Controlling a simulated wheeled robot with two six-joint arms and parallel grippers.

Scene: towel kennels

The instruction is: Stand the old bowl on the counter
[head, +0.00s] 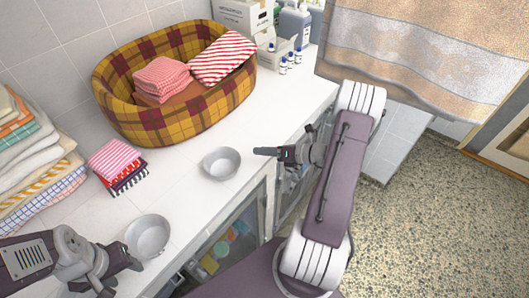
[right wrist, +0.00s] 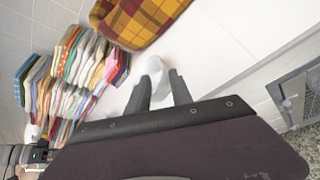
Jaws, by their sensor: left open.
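Two plain grey-white bowls stand upright on the white counter (head: 190,205). The nearer bowl (head: 147,237) is at the lower left, close to my left gripper (head: 125,280), which is open and empty. The farther bowl (head: 221,163) stands near the counter's front edge, left of my right gripper (head: 268,152). In the right wrist view, a pale bowl (right wrist: 154,67) shows beyond the parted fingers of the right gripper (right wrist: 159,88), which appears empty. I cannot tell which bowl is the old one.
A plaid basket (head: 180,112) holds folded red-and-white towels (head: 162,78). A small towel stack (head: 117,165) and a tall one (head: 35,165) lie at the left. Bottles and boxes (head: 292,25) stand at the back. Glass-fronted cabinets (head: 230,245) lie below the counter.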

